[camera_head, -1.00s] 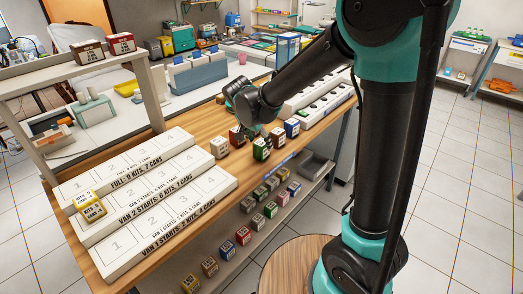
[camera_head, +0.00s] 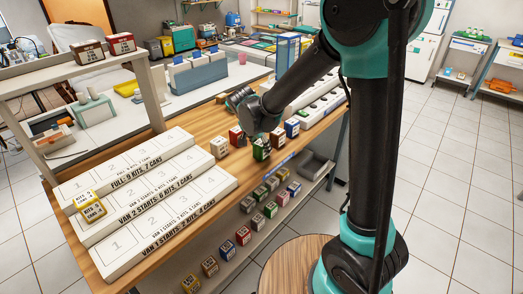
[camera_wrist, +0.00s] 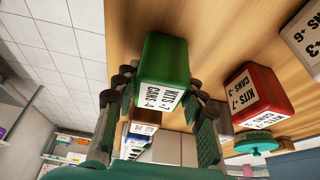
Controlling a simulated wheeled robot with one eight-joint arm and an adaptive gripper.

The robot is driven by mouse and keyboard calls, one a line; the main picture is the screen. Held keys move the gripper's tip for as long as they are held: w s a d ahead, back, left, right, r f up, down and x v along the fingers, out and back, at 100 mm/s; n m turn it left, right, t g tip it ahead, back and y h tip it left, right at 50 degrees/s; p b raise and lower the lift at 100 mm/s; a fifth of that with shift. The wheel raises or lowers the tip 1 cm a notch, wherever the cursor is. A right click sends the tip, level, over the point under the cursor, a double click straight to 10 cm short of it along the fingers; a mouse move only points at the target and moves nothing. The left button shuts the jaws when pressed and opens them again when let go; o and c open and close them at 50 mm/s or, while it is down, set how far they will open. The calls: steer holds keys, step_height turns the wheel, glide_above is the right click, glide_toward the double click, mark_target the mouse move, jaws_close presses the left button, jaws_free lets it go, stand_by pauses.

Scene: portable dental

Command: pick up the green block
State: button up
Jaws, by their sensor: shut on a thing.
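The green block (camera_head: 261,151) has white labels and is at the front edge of the wooden tabletop, in the row of coloured blocks. In the wrist view the green block (camera_wrist: 166,58) is between my two fingers, with "KITS -7" and "CANS -4" lettering on its labels. My gripper (camera_head: 259,139) comes down over it from above. It is shut on the block, with one finger on each side in the wrist view (camera_wrist: 160,92). I cannot tell whether the block is touching the table or slightly above it.
A red block (camera_head: 235,137) and a white block (camera_head: 219,147) are close on the left. A blue block (camera_head: 292,128) and a dark block (camera_head: 277,137) are close on the right. White numbered boards (camera_head: 150,228) fill the left, one holding a yellow block (camera_head: 90,207). Several blocks line the lower shelf.

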mark_target(261, 142)
steer(key=shift+r, duration=0.1)
step_height(261, 142, up, 20)
stand_by(0.6)
